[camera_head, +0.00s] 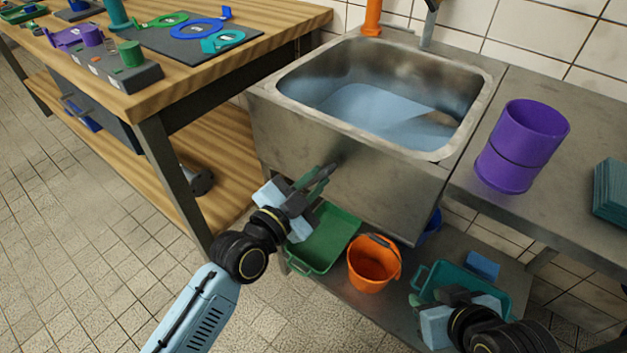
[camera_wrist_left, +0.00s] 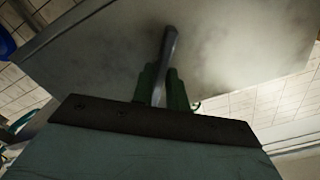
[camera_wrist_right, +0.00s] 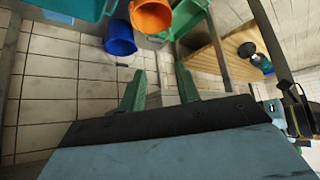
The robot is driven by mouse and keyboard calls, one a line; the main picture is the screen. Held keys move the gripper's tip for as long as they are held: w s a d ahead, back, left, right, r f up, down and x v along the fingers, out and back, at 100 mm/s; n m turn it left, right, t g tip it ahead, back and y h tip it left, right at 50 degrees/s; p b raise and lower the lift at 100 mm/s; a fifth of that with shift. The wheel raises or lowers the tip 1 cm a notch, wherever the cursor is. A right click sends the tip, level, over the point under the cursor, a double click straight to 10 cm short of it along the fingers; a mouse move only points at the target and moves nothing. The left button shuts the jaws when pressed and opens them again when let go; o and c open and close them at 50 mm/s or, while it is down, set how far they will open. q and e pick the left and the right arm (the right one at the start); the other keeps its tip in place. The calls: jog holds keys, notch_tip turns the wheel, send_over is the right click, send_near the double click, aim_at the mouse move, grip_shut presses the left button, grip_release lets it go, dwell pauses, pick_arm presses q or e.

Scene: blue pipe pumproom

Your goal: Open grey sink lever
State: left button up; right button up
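The steel sink (camera_head: 345,200) stands ahead, with bluish water in its basin. A grey lever (camera_wrist_left: 168,50) sticks out from the sink's front in the left wrist view. In the head view only a small dark part of it shows by the fingertips. My left gripper (camera_head: 318,178) is at the sink's front. Its two green fingers (camera_wrist_left: 164,88) lie close on either side of the lever and look closed on it. My right gripper (camera_head: 455,293) is low at the right, by the lower shelf. Its green fingers (camera_wrist_right: 161,88) are apart and empty.
Under the sink are a green tray (camera_head: 325,240), an orange bucket (camera_head: 373,268), a blue bucket (camera_wrist_right: 119,38) and a teal crate (camera_head: 440,275). Purple containers (camera_head: 520,145) stand on the right counter. A wooden workbench (camera_head: 200,82) stands at the left. The tiled floor at the left is clear.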

pick_arm(q)
grip_shut()
jog(key=shift+r+n+p, duration=0.1)
jog(key=shift+n+p, duration=0.8)
pick_arm(e)
jog(key=s+d+f+g+h, duration=0.1)
jog(key=s+d+f+g, duration=0.2)
jog(key=s, duration=0.4)
pick_arm(q)
jog(key=n+p, duration=0.2)
jog(key=n, duration=0.1)
jog(key=shift+a+n+p, duration=0.1)
jog(key=shift+n+p, duration=0.25)
jog(key=shift+n, duration=0.05)
jog(key=shift+n+p, duration=0.35)
jog(key=shift+n, duration=0.55)
pick_arm(e)
notch_tip(320, 180, down, 9)
jog(key=w+d+g, duration=0.1)
jog(key=d, duration=0.1)
jog(key=shift+w+r+g+h, duration=0.2)
jog(key=shift+w+g+h, duration=0.1)
jog(key=shift+w+h, duration=0.1)
jog(key=shift+d, duration=0.1)
pick_arm(q)
jog(key=shift+o, duration=2.3)
grip_release()
